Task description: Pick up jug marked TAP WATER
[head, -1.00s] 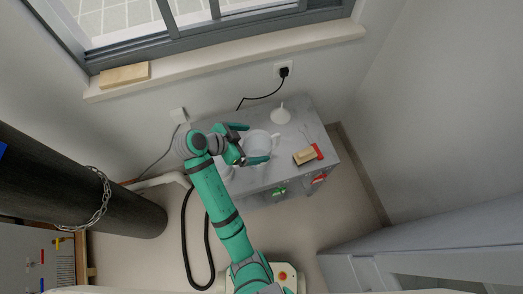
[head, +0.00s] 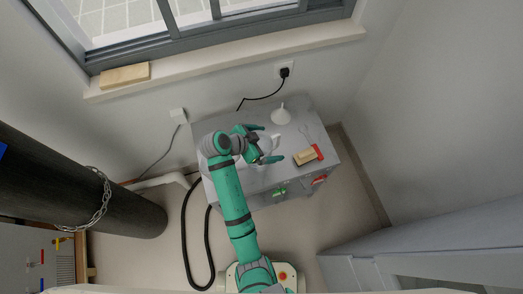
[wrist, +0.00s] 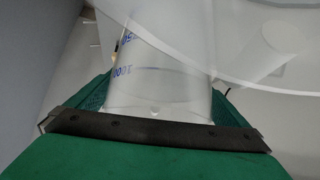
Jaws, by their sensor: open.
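A translucent white jug stands on the grey bench, mostly hidden by my gripper in the head view. In the wrist view the jug (wrist: 160,88) is very close, with blue volume marks on its wall; no TAP WATER label is readable. My gripper (head: 273,143) is open, with one finger on the far side of the jug and one on the near side. The jug is between the fingers; I cannot tell whether either finger touches it.
On the grey bench (head: 315,138) a white funnel-like item (head: 281,116) stands behind the gripper. A wall and window are behind; a dark cylinder (head: 80,190) with chain stands left.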

